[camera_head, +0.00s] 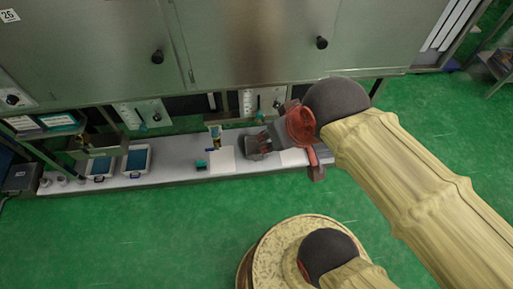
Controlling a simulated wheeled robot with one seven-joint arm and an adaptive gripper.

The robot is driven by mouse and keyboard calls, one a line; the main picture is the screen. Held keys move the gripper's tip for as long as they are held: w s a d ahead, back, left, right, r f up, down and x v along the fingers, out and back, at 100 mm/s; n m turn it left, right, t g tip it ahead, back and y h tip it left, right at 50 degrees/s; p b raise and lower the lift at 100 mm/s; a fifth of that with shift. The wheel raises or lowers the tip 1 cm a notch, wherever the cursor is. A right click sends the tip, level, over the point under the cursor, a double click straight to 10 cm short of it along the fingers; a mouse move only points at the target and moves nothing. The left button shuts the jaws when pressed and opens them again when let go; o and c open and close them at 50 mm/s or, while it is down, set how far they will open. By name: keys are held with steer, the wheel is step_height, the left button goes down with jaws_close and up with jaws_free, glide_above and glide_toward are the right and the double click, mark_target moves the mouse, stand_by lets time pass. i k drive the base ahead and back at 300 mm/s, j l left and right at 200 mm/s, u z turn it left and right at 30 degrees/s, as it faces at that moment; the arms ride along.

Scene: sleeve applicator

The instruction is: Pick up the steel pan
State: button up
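A small grey, flat-sided object (256,144), which looks like the steel pan, is on or just above the long grey bench. It lies at the left tip of my gripper (267,139), at the end of the beige arm with dark and red joints. The gripper is small here and its fingers overlap the pan's right side. I cannot tell whether they touch it or are closed on it.
The bench (180,176) runs below large steel cabinets (255,40). Two blue-filled trays (136,160) (101,168) stand at left. White sheets (222,160) and a small teal item (200,165) lie near the pan. The green floor (140,230) in front is clear.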

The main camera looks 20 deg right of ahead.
mark_target(252, 150)
steer(key=i+j+z, duration=0.1)
steer(key=j, duration=0.3)
steer(key=i+j, duration=0.2)
steer(key=j, duration=0.2)
steer(key=i+j+z, duration=0.15)
steer(key=j, duration=0.25)
steer(key=i+j, duration=0.1)
steer(key=j, duration=0.3)
steer(key=z, duration=0.05)
